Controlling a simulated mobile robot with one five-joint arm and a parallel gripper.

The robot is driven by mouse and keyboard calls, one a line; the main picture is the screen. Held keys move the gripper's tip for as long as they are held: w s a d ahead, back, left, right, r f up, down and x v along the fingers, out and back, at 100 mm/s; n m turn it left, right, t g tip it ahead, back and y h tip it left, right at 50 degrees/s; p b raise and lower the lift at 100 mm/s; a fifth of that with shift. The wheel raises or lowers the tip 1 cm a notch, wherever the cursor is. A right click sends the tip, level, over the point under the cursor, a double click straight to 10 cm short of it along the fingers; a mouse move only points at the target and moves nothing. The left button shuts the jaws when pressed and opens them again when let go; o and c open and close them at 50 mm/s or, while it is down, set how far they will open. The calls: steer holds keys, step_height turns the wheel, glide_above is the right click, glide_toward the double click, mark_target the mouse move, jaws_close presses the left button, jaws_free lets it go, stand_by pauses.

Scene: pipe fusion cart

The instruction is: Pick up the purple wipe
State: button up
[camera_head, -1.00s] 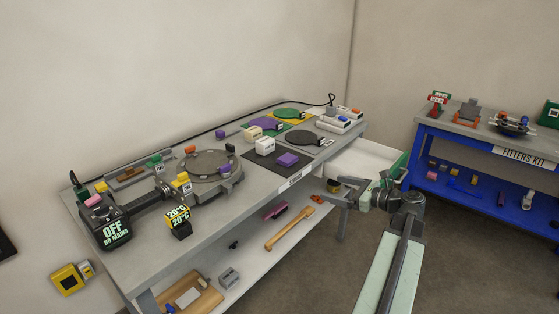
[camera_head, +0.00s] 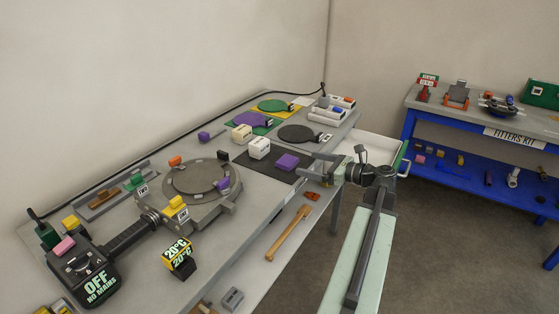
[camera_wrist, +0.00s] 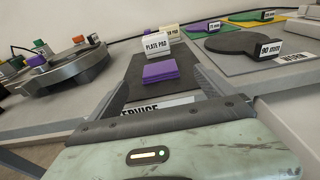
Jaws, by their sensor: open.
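The purple wipe (camera_head: 287,161) is a small flat folded pad lying on the dark mat (camera_head: 254,166) near the front edge of the cart top. It also shows in the wrist view (camera_wrist: 160,71), lying ahead of and between my open fingers. My gripper (camera_head: 307,166) is open and empty, at the cart's front edge just right of the wipe. In the wrist view, my gripper (camera_wrist: 163,84) has one finger on each side of the mat's near part. I cannot tell the fingers' exact height above the mat.
A white block marked "PLATE PAD" (camera_wrist: 157,45) stands just behind the wipe. A dark disc marked "90 mm" (camera_wrist: 238,42) lies to the right. The heater plate (camera_head: 195,180) is to the left.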

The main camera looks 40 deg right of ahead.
mark_target(289, 161)
steer(key=x, duration=0.4)
steer(key=b+x, duration=0.1)
steer(key=x, duration=0.3)
steer(key=shift+a+f+b, duration=0.2)
steer(key=shift+f+b, duration=0.05)
steer(key=shift+b, duration=0.05)
steer(key=shift+s, duration=0.15)
steer(key=c, duration=1.4)
steer(key=shift+r, duration=0.1)
